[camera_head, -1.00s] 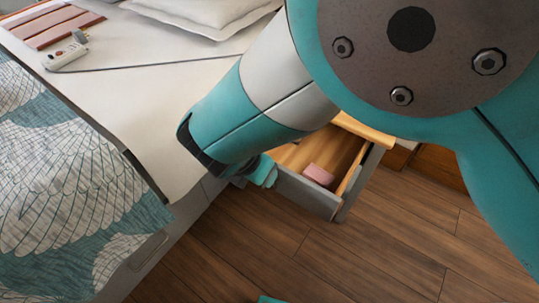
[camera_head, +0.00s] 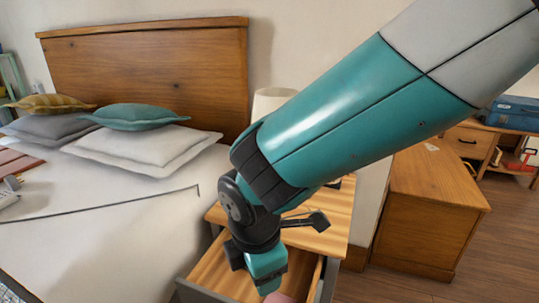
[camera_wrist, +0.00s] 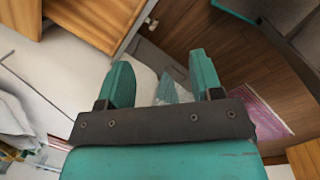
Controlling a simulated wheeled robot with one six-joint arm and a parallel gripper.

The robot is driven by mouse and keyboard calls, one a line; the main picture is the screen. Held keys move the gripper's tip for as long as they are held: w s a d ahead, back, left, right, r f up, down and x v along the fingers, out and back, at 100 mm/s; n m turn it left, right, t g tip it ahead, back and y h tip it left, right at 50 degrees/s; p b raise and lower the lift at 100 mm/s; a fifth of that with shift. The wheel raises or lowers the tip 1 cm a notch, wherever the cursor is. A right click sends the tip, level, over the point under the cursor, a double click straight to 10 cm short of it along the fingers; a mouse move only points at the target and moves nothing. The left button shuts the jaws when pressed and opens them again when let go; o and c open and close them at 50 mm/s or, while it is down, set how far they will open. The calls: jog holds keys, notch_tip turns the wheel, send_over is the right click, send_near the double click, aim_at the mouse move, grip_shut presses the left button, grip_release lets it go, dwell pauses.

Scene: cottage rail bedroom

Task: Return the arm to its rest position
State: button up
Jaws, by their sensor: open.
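My teal arm reaches down from the upper right in the head view, with my gripper (camera_head: 268,284) pointing down over the open drawer (camera_head: 215,270) of the wooden nightstand (camera_head: 335,228). In the wrist view my gripper (camera_wrist: 160,72) has its two teal fingers spread apart, with nothing held between them. A pink item (camera_head: 279,297) shows at the bottom edge of the head view, inside the drawer and partly hidden by my gripper. I cannot tell how far above it the fingertips are.
The bed with white pillows (camera_head: 150,145) and a wooden headboard (camera_head: 150,75) lies to the left. A lamp (camera_head: 268,103) stands behind my arm. A wooden cabinet (camera_head: 430,205) stands at the right. Brown floor (camera_head: 505,235) is clear beside it. The wrist view shows a pink patterned rug (camera_wrist: 262,108).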

jog(key=s+d+r+m+g+y, duration=0.1)
jog(key=s+d+r+m+y, duration=0.1)
jog(key=s+d+r+m, duration=0.55)
jog(key=s+d+r+m+g+y, duration=0.15)
jog(key=s+d+r+m, duration=0.25)
jog(key=d+m, duration=0.55)
notch_tip(320, 180, up, 19)
jog(key=p, duration=1.8)
jog(key=shift+d+t+y+p, duration=0.15)
jog(key=shift+t+y+p, duration=0.2)
jog(key=shift+y+p, duration=0.1)
